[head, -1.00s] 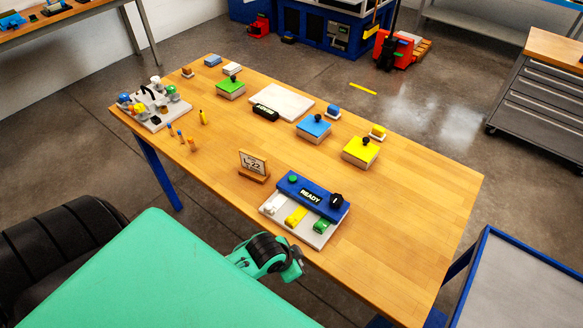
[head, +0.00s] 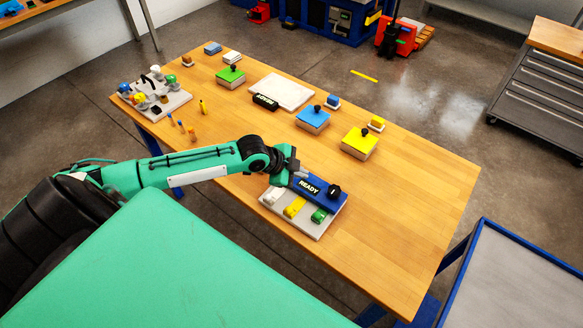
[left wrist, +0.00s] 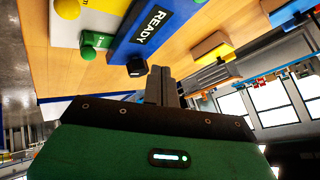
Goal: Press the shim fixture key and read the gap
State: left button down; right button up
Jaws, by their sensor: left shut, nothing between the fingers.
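The fixture is a blue bar (head: 320,190) with a READY display (head: 308,187) and a black knob (head: 334,191), on a pale grey plate (head: 308,229). White (head: 271,197), yellow (head: 295,206) and green (head: 319,215) pieces sit along its front. My left gripper (head: 296,174) is shut and empty at the bar's left end, hiding the green button there. I cannot tell if it touches. In the left wrist view its shut fingers (left wrist: 160,84) show near the black knob (left wrist: 137,68) and the READY display (left wrist: 152,25). My right gripper is out of view.
Blue (head: 313,121), yellow (head: 359,144) and green (head: 231,77) blocks with black knobs stand farther back, around a white plate (head: 282,91). A tray with coloured parts (head: 162,102) is at the far left. The table's right end (head: 420,220) is clear.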

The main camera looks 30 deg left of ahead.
pick_arm(q)
jog(key=w+a+r, duration=0.4)
jog(key=a+r, duration=0.1)
jog(key=a, duration=0.2)
jog(key=shift+m+t, duration=0.4)
jog(key=shift+f, duration=0.15)
notch_tip(320, 180, down, 7)
jog(key=b, duration=0.6)
jog(key=shift+f, duration=0.15)
jog(key=shift+f+b, duration=0.3)
jog(key=shift+f, duration=0.4)
dwell(0.6)
